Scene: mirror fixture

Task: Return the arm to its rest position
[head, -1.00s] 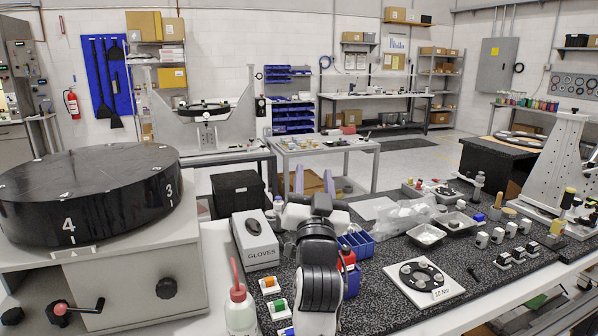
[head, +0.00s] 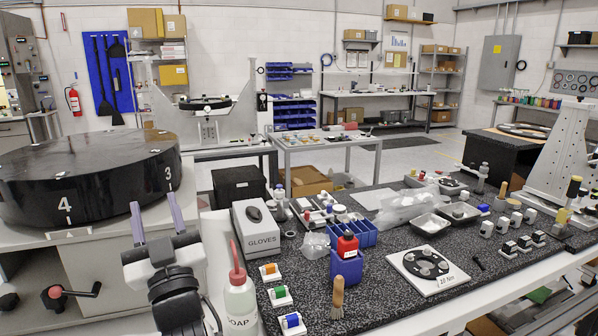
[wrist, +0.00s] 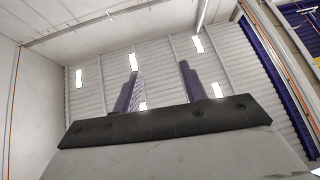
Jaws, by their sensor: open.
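My gripper (head: 152,222) shows at the lower left of the head view, with its two purple fingers pointing up and set wide apart. Nothing is between them. It is in front of the white cabinet under the black round drum and left of the soap bottle. In the wrist view my gripper (wrist: 158,90) has both fingers raised toward the ceiling, with only wall and roof panels beyond them.
The black numbered drum (head: 90,185) stands close behind my gripper. The soap bottle (head: 240,302) and gloves box (head: 257,235) are to its right. The speckled bench top (head: 390,300) holds a blue bin (head: 346,266), a brush (head: 338,297) and a disc plate (head: 428,269).

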